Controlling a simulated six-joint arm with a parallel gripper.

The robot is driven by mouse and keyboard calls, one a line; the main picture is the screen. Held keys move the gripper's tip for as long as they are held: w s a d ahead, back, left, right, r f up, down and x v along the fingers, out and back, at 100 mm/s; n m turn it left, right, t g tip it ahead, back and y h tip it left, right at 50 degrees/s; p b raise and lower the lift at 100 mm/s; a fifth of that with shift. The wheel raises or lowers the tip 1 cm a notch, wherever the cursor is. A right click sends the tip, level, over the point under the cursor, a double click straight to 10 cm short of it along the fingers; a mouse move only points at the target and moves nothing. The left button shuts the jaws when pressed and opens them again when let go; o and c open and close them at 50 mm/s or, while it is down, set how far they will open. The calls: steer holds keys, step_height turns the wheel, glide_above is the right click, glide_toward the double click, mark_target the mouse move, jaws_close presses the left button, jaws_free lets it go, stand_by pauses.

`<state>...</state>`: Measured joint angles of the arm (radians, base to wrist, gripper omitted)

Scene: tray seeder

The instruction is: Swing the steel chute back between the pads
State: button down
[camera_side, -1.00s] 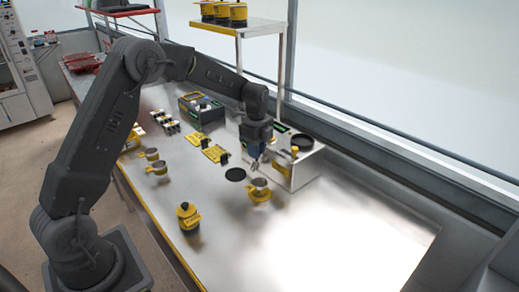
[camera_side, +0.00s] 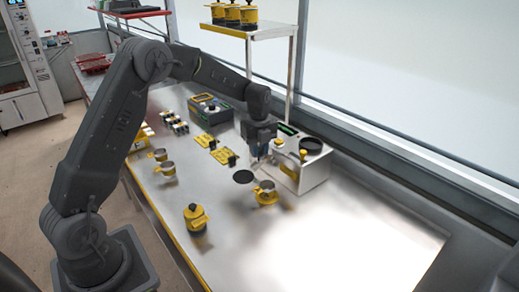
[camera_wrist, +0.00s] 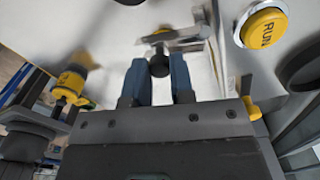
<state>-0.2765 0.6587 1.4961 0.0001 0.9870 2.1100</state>
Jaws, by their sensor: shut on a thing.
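My gripper (camera_wrist: 159,80) has its two blue fingers close around a black knob (camera_wrist: 159,64) on the steel chute (camera_wrist: 188,36) in the wrist view. The chute is a bright metal strip reaching right from the knob. In the side view my gripper (camera_side: 258,155) is low at the left end of the white seeder box (camera_side: 314,174), where the chute is too small and covered to make out. A yellow RUN button (camera_wrist: 264,28) is right of the chute in the wrist view. I cannot pick out the pads.
A black disc (camera_side: 243,177) lies on the steel bench, with a yellow-based cup (camera_side: 266,195) just in front. A yellow-and-black pot (camera_side: 195,217) stands nearer the front edge. Yellow plates (camera_side: 222,156) lie left of my gripper. The bench's right part is clear.

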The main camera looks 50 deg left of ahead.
steer(key=c, duration=1)
jaws_free()
step_height(320, 180, up, 14)
steer(key=shift+f, duration=0.1)
